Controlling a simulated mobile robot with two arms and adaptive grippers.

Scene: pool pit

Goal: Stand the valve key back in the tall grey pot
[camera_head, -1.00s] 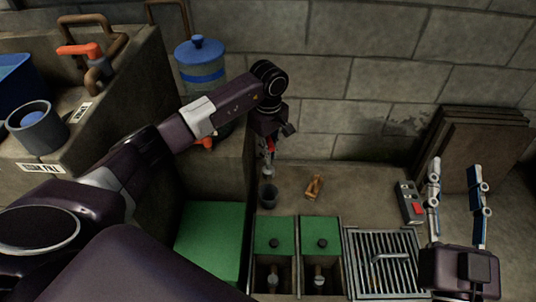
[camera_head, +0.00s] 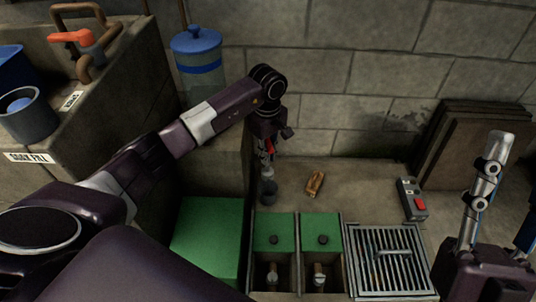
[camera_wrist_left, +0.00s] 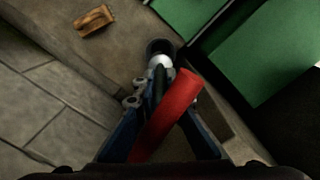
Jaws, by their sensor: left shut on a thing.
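The valve key has a red handle (camera_wrist_left: 172,112), a dark shaft and a pale rounded lower end (camera_wrist_left: 160,62). My left gripper (camera_head: 268,152) is shut on it, pointing down beside the wall, and its fingers flank the red handle in the left wrist view (camera_wrist_left: 160,125). The tall grey pot (camera_head: 268,194) stands directly below. My right gripper (camera_head: 505,200) is at the lower right, fingers apart and empty, partly cut off by the frame.
A wooden block (camera_head: 315,183) lies right of the pot. Two green-lidded pits (camera_head: 322,233) and a metal grate (camera_head: 388,262) are in front. A grey box with a red button (camera_head: 412,199) stands farther right. A blue-lidded jar (camera_head: 198,65) stands behind my left arm.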

